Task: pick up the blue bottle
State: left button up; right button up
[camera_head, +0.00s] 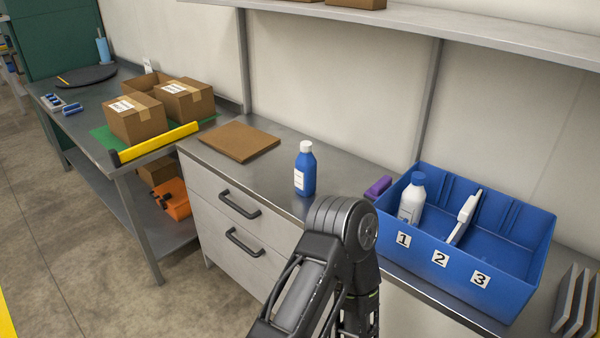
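A blue bottle (305,174) with a white cap and a white label stands upright on the grey counter (345,165), left of the blue bin. A second bottle (411,200), white-bodied with a blue cap, stands in the blue bin (478,210), in the compartment marked 1. A dark grey arm of mine rises from the bottom middle, its joint in front of the counter's edge and just below the blue bottle in the picture. I cannot see fingers of either gripper. Nothing is seen touching the blue bottle.
A white long item (463,217) leans in the bin. A purple object (378,187) lies beside the bin's left end. A brown flat board (239,141) lies left on the counter. Grey panels (577,300) stand at lower right. A shelf (430,20) hangs above.

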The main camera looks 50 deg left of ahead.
aim_at(306, 163)
jog(key=u, duration=1.6)
jog(key=i+l, duration=0.15)
jog(key=i, duration=0.15)
jog(key=i+l, duration=0.1)
jog(key=i, duration=0.2)
jog(key=j+z, duration=0.15)
jog(key=z, duration=0.75)
jog(key=j+z, duration=0.35)
jog(key=k+j+z, duration=0.2)
jog(key=j+z, duration=0.15)
jog(key=j, duration=0.15)
jog(key=k+j+z, duration=0.15)
jog(key=j+z, duration=0.2)
jog(key=k+j, duration=0.2)
jog(key=j, duration=0.15)
jog(key=k+j+z, duration=0.1)
jog(key=j, duration=0.2)
jog(key=k+j, duration=0.25)
jog(key=j, duration=0.05)
